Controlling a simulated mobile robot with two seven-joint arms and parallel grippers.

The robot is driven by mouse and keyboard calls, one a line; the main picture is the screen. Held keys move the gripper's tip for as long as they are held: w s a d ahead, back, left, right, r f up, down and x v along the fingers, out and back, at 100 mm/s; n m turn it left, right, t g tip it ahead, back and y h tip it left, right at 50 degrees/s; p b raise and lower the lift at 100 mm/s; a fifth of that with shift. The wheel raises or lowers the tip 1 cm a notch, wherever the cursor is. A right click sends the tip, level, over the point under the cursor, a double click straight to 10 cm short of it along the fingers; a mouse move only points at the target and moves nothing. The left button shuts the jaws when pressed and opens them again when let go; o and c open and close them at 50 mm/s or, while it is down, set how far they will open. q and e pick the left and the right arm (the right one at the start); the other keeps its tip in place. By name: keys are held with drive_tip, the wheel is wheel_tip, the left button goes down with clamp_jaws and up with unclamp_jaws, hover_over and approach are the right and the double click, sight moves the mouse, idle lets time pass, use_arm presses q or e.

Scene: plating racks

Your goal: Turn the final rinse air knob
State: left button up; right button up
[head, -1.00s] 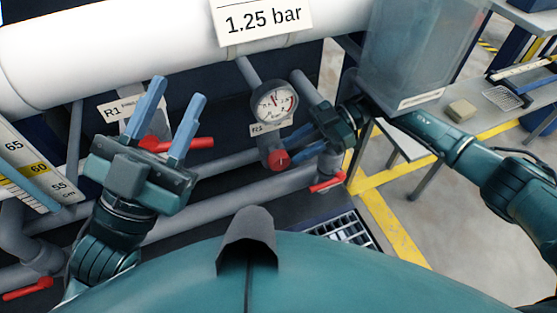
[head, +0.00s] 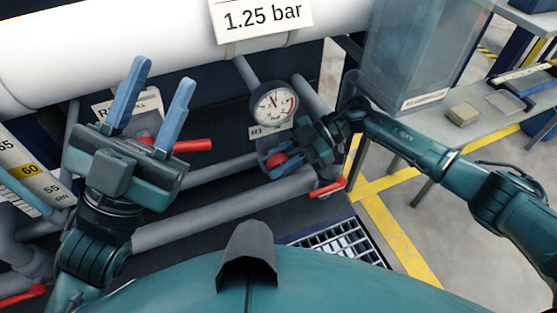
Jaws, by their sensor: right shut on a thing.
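The red round air knob (head: 277,160) sits on the grey pipe just below the round pressure gauge (head: 273,104). The fingers and gripper body hide part of the knob. My left gripper (head: 153,108) is open and empty, with its two blue fingers pointing up in front of the pipework at the left.
Red lever handles (head: 185,145) and (head: 328,188) stick out from the pipes nearby. A white pipe (head: 110,50) with a "1.25 bar" sign (head: 262,17) runs above. A clear tank (head: 415,55) stands at the right. A floor grate (head: 340,240) lies below.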

drive_tip(key=shift+c, duration=0.7)
drive_tip(key=shift+y, duration=0.4)
drive_tip(key=shift+f+g+y+p, duration=0.1)
drive_tip(key=shift+g+y+p, duration=0.25)
drive_tip(key=shift+y, duration=0.45)
drive_tip(key=shift+g+y, duration=0.25)
drive_tip(key=shift+y, duration=0.55)
drive_tip(key=shift+d+g+y+b, duration=0.1)
drive_tip(key=shift+g+y+b, duration=0.3)
drive_tip(key=shift+y, duration=0.9)
drive_tip(key=shift+w, duration=0.1)
